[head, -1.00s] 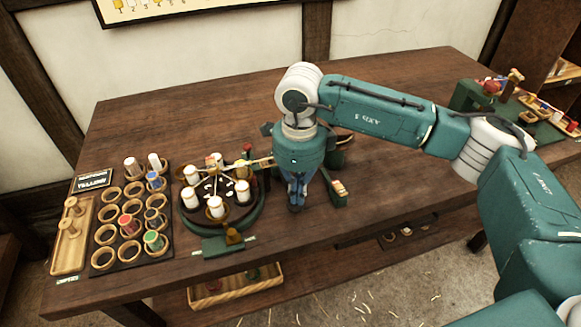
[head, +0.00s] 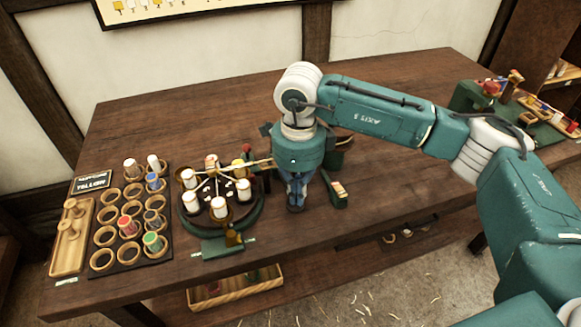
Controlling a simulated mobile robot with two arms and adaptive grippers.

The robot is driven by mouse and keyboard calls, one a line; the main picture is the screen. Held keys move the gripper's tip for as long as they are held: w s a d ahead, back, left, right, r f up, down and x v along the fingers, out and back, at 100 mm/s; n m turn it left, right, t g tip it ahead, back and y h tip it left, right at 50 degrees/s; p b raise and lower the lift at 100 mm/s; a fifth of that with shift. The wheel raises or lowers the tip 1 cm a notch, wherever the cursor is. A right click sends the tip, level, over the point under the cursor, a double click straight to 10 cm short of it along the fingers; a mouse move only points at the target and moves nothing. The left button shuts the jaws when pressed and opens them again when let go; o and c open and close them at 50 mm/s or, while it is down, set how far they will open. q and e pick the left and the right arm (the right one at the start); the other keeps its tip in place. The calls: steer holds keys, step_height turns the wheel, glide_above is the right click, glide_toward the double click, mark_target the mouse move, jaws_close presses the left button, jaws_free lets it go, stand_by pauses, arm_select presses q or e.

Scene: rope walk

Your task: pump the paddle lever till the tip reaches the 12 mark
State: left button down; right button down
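A round green stand (head: 255,213) carries several white bobbins (head: 219,207) around a hub. A pale strand (head: 259,163) runs from the hub to the right, towards my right gripper. My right gripper (head: 296,203) points down just right of this stand, its fingers close together near the table's front. Whether it is shut or touches anything is unclear. A small green piece with a pale and red top (head: 338,190) lies just right of the fingers. I cannot make out the paddle lever, the tip or a 12 mark; my gripper hides part of this area. My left gripper is out of view.
A dark rack of wooden rings (head: 131,220) with some coloured spools and a wooden tray (head: 69,252) stand at the left. A dark green tub (head: 341,150) stands behind my gripper.

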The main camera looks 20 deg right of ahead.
steer(key=r, duration=0.1)
steer(key=a+r+p, duration=0.1)
steer(key=r, duration=0.1)
steer(key=w+r+p, duration=0.1)
steer(key=shift+a+r, duration=0.3)
steer(key=shift+r+p, duration=0.5)
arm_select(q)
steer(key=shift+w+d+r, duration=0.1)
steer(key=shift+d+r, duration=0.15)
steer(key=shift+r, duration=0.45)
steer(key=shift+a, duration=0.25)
arm_select(e)
steer(key=shift+f, duration=0.1)
